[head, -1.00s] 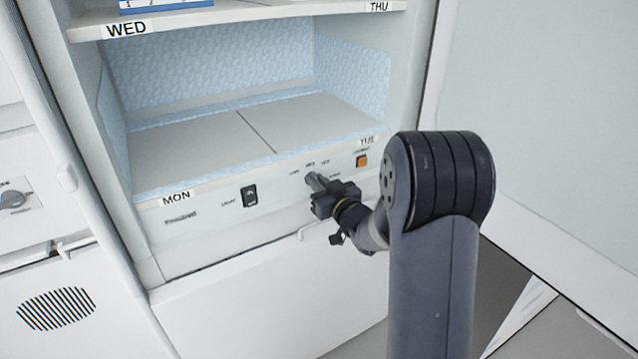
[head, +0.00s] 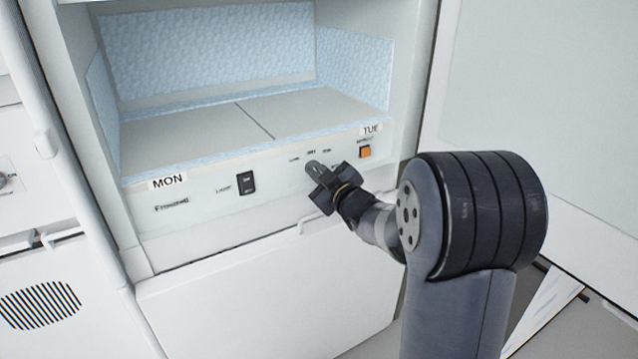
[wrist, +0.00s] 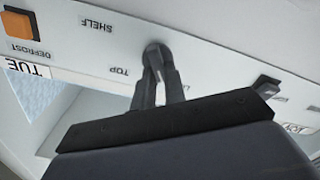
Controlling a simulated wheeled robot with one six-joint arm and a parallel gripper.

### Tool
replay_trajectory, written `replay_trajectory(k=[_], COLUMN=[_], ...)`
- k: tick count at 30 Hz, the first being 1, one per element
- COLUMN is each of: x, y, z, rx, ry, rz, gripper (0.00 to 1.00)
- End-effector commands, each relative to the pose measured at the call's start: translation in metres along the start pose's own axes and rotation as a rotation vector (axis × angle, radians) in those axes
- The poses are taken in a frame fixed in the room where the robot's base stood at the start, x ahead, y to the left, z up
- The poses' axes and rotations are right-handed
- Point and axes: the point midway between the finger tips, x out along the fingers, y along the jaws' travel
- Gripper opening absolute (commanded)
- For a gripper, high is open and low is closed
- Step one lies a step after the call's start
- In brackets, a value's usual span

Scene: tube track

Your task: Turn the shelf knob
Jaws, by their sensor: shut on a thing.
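The shelf knob (wrist: 156,47) is a small grey knob on the white control panel (head: 208,203) below the MON/TUE shelf. In the wrist view the panel prints SHELF and TOP close to it. My gripper (head: 314,168) is at the knob, and its two dark fingers also show in the wrist view (wrist: 159,66). The fingers come together on the knob and are shut on it. They hide most of the knob, so its exact pointing direction cannot be told.
An orange defrost switch (head: 365,151) is to the right of the knob and a black lamp switch (head: 246,183) is to the left. The shelf above (head: 190,135) is empty. An open white door (head: 535,110) stands at the right.

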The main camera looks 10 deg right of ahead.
Motion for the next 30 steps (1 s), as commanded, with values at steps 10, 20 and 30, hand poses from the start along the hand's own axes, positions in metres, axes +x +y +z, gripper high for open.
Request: replay_trajectory(k=[10, 20, 30], x=[0.0000, 0.0001, 0.0001], y=[-0.0029, -0.0025, -0.0024], z=[0.0012, 0.0002, 0.0001], rx=[-0.171, -0.213, -0.212], ry=[0.001, 0.000, 0.000], rz=[0.000, -0.002, -0.001], gripper=[0.00, 0.00, 0.17])
